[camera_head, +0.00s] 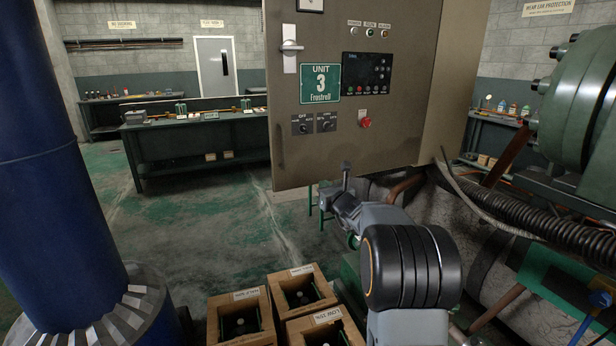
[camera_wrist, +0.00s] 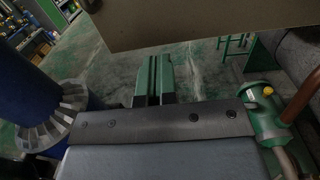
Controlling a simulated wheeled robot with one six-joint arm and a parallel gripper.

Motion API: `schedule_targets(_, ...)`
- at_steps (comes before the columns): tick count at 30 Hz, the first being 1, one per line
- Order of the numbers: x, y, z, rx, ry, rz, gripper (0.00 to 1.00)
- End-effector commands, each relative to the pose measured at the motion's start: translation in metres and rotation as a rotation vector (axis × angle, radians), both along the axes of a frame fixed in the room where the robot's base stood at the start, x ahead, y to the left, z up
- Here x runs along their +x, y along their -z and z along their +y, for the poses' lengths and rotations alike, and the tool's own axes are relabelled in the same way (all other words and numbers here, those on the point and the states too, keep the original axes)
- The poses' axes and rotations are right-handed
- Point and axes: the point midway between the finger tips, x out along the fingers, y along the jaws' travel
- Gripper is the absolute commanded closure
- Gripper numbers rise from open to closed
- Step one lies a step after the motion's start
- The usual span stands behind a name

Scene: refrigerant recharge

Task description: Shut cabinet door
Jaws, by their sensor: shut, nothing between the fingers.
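The cabinet door (camera_head: 345,130) is a grey-brown panel with a "Unit 3 Frostrail" sign, a small display, switches and a red knob. A silver handle (camera_head: 290,47) is at its upper left. I cannot tell for sure whether the door is flush with the cabinet (camera_head: 458,90). My gripper (camera_head: 346,170) overlaps the door's lower edge in the head view; I cannot tell if it touches. In the wrist view the panel's lower edge (camera_wrist: 190,22) crosses the top, beyond my gripper (camera_wrist: 153,62). Its green-grey fingers are shut and empty.
A blue column (camera_head: 55,150) stands at the left. Wooden crates (camera_head: 243,318) sit on the floor below. Pipes, a black corrugated hose (camera_head: 520,222) and green machinery (camera_head: 580,95) crowd the right. A workbench (camera_head: 200,150) stands behind; the floor before it is clear.

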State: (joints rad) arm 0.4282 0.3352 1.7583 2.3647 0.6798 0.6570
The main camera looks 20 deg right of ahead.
Motion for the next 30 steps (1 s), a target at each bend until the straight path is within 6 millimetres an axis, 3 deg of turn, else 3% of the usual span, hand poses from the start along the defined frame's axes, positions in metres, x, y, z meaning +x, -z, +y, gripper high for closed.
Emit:
schedule_targets(15, 0.094, -0.003, 0.004, -0.003, -0.004, 0.001, 1.0)
schedule_targets(21, 0.114, -0.002, 0.005, -0.004, -0.004, 0.0, 1.0)
schedule_targets(30, 0.123, -0.001, 0.005, -0.003, -0.003, 0.001, 1.0)
